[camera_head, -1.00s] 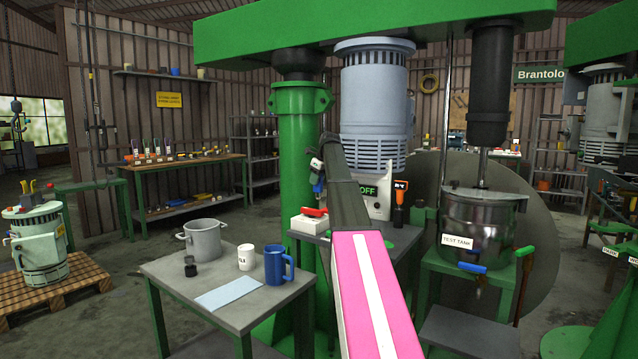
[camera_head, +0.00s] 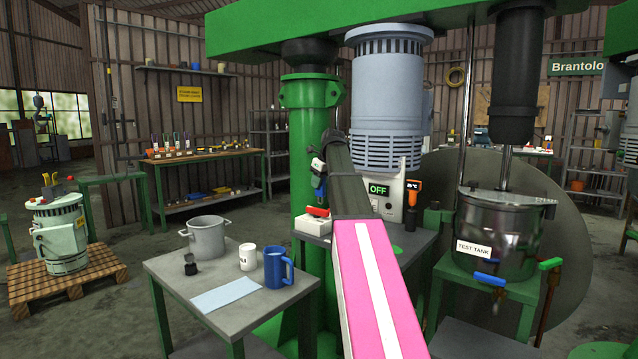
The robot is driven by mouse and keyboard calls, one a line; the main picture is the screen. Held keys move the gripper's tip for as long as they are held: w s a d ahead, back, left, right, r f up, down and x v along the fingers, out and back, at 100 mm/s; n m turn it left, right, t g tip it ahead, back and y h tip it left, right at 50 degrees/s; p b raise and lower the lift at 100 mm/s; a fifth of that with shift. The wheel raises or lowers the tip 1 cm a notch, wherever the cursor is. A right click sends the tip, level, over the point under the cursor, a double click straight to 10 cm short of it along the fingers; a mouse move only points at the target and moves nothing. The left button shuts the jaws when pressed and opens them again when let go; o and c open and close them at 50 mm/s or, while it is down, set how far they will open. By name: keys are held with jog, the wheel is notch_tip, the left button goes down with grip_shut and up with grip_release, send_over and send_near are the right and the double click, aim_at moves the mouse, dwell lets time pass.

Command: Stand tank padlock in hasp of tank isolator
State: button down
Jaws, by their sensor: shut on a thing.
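My arm reaches forward from the bottom of the picture, its pink and white link leading to a dark link. My gripper (camera_head: 319,170) hangs at the left of the dark link, in front of the green column, small and partly hidden. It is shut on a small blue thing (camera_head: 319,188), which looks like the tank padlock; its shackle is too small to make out. Just below is a white box with a red handle (camera_head: 316,212) on the grey stand, apparently the tank isolator. A small gap shows between the blue thing and the box. The hasp cannot be made out.
A grey table (camera_head: 165,268) at front left holds a pot (camera_head: 206,236), a white cup (camera_head: 247,257) and a blue mug (camera_head: 278,268). An OFF panel (camera_head: 385,200) and an orange device (camera_head: 413,190) are right of my arm. The test tank (camera_head: 500,240) stands further right.

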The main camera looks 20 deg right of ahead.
aim_at(319, 197)
jog(key=shift+f, duration=0.1)
jog(key=shift+f, duration=2.8)
jog(key=shift+f, duration=1.65)
jog(key=shift+r, duration=1.35)
jog(key=shift+f, duration=1.55)
dwell(0.5)
